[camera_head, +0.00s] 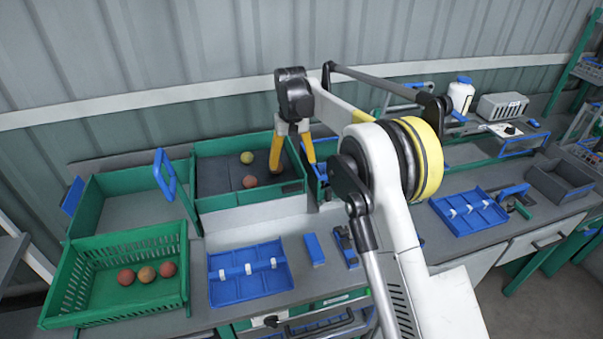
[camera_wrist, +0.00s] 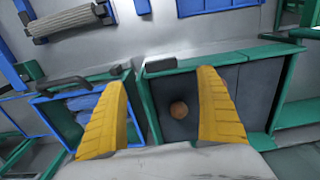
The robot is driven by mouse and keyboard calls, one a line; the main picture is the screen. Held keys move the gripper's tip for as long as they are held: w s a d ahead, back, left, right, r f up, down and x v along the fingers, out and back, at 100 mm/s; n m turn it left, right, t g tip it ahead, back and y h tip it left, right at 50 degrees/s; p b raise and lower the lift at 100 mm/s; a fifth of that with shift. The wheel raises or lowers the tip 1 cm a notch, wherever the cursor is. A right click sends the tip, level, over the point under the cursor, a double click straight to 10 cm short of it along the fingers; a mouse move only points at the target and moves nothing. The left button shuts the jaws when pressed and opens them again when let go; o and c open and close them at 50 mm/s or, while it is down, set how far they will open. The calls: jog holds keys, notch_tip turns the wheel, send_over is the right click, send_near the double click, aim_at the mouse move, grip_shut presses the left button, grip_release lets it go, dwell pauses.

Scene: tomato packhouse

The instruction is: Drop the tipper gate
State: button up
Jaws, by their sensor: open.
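The tipper (camera_head: 205,168) is a green-walled tray with a dark bed, at the back of the bench. Two tomatoes lie on its bed, an olive-yellow one (camera_head: 246,157) and a reddish one (camera_head: 250,181). Its front wall, apparently the gate (camera_head: 240,199), stands upright, with a dark handle (camera_head: 290,188) near its right end. The handle (camera_wrist: 160,65) also shows in the wrist view, beyond the fingertips. My gripper (camera_head: 292,165) is open and empty at the tipper's right side, its yellow fingers pointing down.
A pale ramp (camera_head: 250,216) lies before the tipper. A green crate (camera_head: 70,302) with three tomatoes stands front left. A blue-framed bin (camera_wrist: 40,115) with another dark handle (camera_wrist: 62,84) adjoins the tipper. A blue tray (camera_head: 225,291) and small blue block (camera_head: 314,249) lie in front.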

aim_at(293, 188)
notch_tip(293, 188, down, 11)
jog(key=shift+s+r+b, duration=0.1)
jog(key=shift+r+b, duration=0.05)
jog(key=shift+b, duration=0.7)
jog(key=c, duration=1.2)
